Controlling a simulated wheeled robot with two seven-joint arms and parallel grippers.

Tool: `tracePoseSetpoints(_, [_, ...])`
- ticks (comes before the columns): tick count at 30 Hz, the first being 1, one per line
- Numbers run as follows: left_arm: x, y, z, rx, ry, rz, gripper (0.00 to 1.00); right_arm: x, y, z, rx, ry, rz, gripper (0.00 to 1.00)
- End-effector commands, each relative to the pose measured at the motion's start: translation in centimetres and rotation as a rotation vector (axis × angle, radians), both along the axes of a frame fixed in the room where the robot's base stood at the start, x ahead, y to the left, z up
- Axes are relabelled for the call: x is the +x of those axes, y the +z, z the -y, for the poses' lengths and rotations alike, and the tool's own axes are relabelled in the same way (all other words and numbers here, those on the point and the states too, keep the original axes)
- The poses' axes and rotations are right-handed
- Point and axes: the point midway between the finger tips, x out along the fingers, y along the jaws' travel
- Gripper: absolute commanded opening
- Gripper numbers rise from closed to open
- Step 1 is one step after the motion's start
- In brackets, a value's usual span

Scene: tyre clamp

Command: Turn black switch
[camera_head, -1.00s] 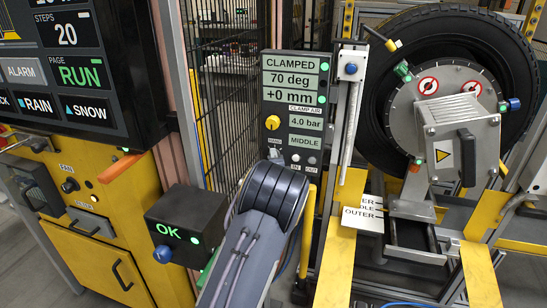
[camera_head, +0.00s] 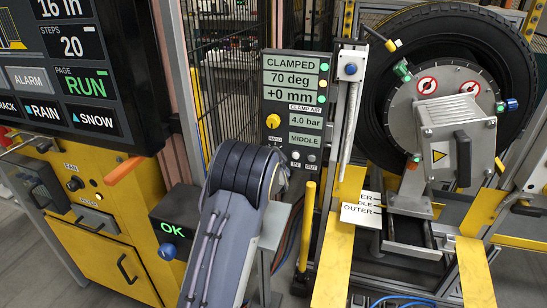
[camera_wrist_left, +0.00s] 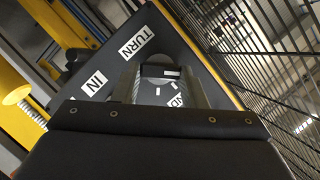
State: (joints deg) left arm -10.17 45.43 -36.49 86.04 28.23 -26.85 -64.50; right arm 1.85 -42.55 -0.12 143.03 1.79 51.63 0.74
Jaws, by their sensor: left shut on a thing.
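The black switch (camera_wrist_left: 160,72) is in the left wrist view, between the two grey fingers of my left gripper (camera_wrist_left: 160,90). The gripper is shut on it, with a finger on each side. A small white mark shows on its dark face. White labels reading TURN and IN lie on the dark panel around it. In the head view my left arm covers the switch, at the lower part of the dark control panel (camera_head: 293,85). That panel reads CLAMPED, 70 deg, +0 mm, 4.0 bar and MIDDLE. My right gripper is not in view.
A yellow knob (camera_head: 273,121) is on the panel above my left wrist. A tyre (camera_head: 405,50) with a grey clamp unit (camera_head: 455,140) stands at the right. A black box reading OK (camera_head: 172,227) and a yellow cabinet (camera_head: 110,250) are at the left. A yellow post (camera_head: 306,225) stands beside my arm.

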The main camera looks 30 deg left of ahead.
Motion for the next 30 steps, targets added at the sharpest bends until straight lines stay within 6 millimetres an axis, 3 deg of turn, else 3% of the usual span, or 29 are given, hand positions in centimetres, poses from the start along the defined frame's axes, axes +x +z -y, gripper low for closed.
tracePoseSetpoints(18, [-0.06, -0.13, -0.03, -0.04, 0.001, 0.006, 0.15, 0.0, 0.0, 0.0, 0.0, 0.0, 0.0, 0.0])
tracePoseSetpoints(19, [-0.06, -0.13, -0.03, -0.04, 0.001, 0.006, 0.42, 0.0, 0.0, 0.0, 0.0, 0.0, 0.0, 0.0])
tracePoseSetpoints(23, [-0.04, -0.1, -0.02, -0.039, 0.0, 0.007, 0.59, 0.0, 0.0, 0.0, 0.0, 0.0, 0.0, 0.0])
tracePoseSetpoints(30, [-0.02, -0.03, -0.02, -0.038, 0.0, 0.007, 0.6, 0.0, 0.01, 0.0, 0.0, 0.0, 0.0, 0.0])
